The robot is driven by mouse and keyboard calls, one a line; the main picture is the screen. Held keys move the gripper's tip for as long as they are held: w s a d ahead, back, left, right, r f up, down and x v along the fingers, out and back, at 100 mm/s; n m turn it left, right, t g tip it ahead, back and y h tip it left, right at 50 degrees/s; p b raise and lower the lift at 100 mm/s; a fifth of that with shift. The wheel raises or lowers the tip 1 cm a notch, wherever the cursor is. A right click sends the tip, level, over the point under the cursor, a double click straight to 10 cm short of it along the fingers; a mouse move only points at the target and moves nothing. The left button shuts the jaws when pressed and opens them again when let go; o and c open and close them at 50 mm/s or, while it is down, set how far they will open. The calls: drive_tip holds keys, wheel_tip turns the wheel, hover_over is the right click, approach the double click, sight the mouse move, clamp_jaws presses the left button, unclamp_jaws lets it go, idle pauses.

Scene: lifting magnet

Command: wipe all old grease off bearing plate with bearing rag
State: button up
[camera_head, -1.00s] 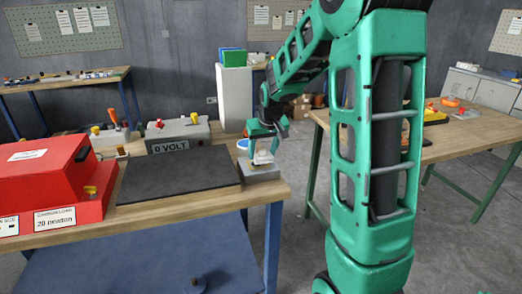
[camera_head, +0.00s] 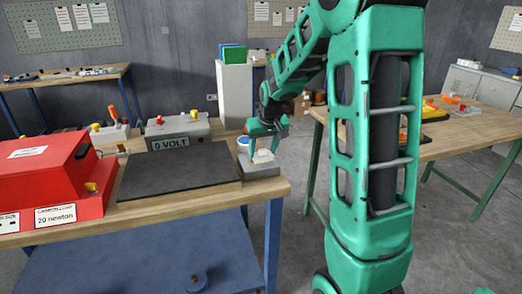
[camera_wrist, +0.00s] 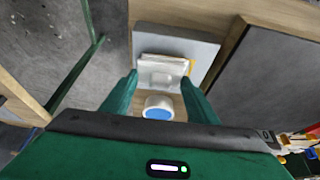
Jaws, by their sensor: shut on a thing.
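The bearing plate (camera_head: 262,171) is a grey block at the right front corner of the wooden bench, and it fills the upper middle of the wrist view (camera_wrist: 182,43). A whitish bearing rag (camera_head: 263,156) is at its top; it also shows between my fingertips in the wrist view (camera_wrist: 160,78). My gripper (camera_head: 265,145) is over the block, shut on the rag, with the fingers on either side in the wrist view (camera_wrist: 159,80). A yellowish strip shows beside the rag; I cannot tell whether it is old grease. The rag hides part of the top.
A white tub with a blue top (camera_wrist: 158,108) stands close to the block. A dark mat (camera_head: 178,170) lies to its left, with a 0 VOLT box (camera_head: 178,132) behind and a red machine (camera_head: 48,180) further left. A second table (camera_head: 465,130) stands at right.

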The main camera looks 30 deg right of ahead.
drive_tip(key=shift+f, duration=0.55)
drive_tip(key=shift+a, duration=0.1)
